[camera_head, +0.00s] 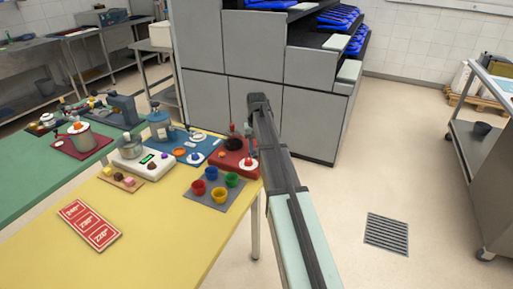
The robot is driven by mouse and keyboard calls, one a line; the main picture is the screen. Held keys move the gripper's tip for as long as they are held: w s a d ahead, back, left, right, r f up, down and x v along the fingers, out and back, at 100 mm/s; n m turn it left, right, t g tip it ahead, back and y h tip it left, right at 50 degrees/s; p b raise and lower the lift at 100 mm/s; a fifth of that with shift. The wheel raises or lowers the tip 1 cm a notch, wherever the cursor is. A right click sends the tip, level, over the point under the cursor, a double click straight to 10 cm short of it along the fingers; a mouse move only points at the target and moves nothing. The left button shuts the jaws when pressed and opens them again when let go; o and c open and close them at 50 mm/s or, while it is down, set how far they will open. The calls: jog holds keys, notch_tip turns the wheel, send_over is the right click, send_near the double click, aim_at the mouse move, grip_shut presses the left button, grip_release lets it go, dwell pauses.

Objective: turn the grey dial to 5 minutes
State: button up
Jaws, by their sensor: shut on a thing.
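My gripper (249,148) is at the end of my arm, low over the right part of a red base (222,160) at the yellow table's far right corner. It is small and dark in this view, and its fingers are shut on a small part there, which appears to be the grey dial. The fingers and the arm hide most of that part. The dial's marks and its present setting are too small to read. A black round piece (232,143) and a small whitish round piece with an orange spot (249,163) are beside the fingers.
Red, blue, green and yellow cups stand on a grey mat (207,196) in front of the red base. A red card panel (90,225) lies nearer. The yellow table's (165,245) front is clear.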

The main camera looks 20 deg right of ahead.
aim_at(256, 149)
jog(key=o, duration=1)
jog(key=shift+r, duration=0.1)
notch_tip(256, 149, up, 14)
jog(key=shift+f, duration=0.15)
dwell(0.3)
